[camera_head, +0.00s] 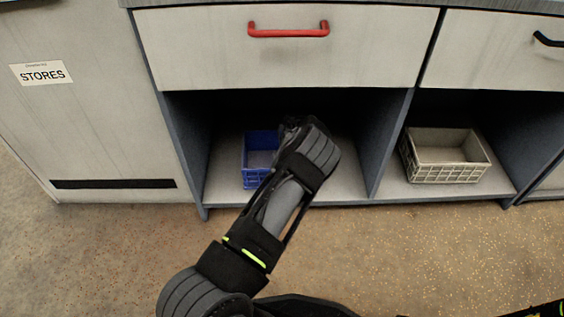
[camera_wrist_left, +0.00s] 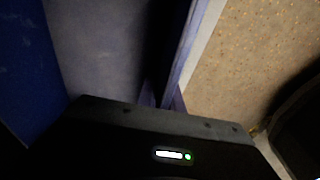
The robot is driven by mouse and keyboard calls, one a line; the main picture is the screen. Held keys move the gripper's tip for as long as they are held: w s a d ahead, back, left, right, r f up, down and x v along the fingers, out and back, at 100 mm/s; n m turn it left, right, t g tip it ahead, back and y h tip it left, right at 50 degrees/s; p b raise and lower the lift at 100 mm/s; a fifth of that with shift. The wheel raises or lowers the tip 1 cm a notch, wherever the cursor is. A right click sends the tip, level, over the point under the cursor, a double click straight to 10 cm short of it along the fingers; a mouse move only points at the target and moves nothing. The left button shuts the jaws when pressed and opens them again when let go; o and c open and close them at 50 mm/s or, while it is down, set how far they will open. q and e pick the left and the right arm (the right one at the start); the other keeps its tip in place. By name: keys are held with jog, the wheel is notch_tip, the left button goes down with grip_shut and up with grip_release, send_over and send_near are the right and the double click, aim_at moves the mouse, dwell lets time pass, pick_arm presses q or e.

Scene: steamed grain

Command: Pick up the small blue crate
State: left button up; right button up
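The small blue crate (camera_head: 257,150) sits on the floor of the left open compartment, under the drawer with the red handle. Its right part is hidden behind my left arm. My left gripper (camera_head: 289,125) reaches into this compartment at the crate's right side; its fingers are hidden by my wrist in the head view. In the left wrist view the dark gripper body fills the bottom, and a dark blue surface, seemingly the crate (camera_wrist_left: 30,70), stands at the left. Whether the fingers are open or touch the crate cannot be told. My right gripper is not in view.
A grey-beige crate (camera_head: 445,158) sits in the right compartment, past an upright divider (camera_head: 388,145). A drawer with a red handle (camera_head: 288,30) closes the space above. A cabinet panel marked STORES (camera_head: 41,73) is at left. The speckled floor in front is clear.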

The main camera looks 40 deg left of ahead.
pick_arm(q)
grip_shut()
dwell(1.0)
jog(key=shift+r, duration=0.15)
jog(key=shift+s+d+r+p, duration=0.1)
jog(key=shift+r+p, duration=0.25)
jog(key=shift+p, duration=0.25)
notch_tip(320, 180, up, 7)
jog(key=p, duration=0.3)
jog(key=shift+p, duration=0.35)
jog(key=s+d+f+p, duration=0.1)
jog(key=s+d+p, duration=0.4)
jog(key=s+d, duration=0.7)
jog(key=shift+s+p, duration=0.4)
jog(key=shift+s, duration=1.45)
